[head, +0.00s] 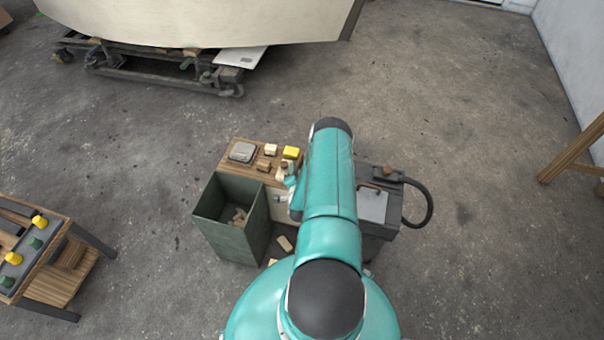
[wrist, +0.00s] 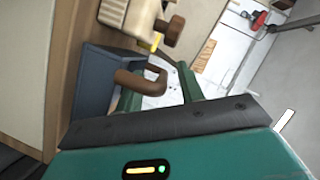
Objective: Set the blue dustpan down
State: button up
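The blue dustpan (wrist: 92,88) shows in the wrist view as a dull blue-grey, walled shape left of my gripper. A bent brown handle (wrist: 142,80) reaches from it towards my fingers. My gripper (wrist: 162,90) has two green fingers standing apart, with a pale surface visible in the gap. The handle lies by the left finger and is clear of the right one. I cannot tell whether it touches the left finger. In the head view my arm hides most of my gripper, and I cannot make out the dustpan there with certainty.
A wooden-topped bench (head: 232,167) carries small blocks, including a yellow one (head: 291,152), and a grey box (head: 242,152). A green open bin (head: 235,240) stands in front. A dark machine with a hose (head: 420,212) is right of my arm. Open floor lies beyond.

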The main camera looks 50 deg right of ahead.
jog(key=shift+c, duration=0.2)
grip_shut()
jog(key=shift+r, duration=0.15)
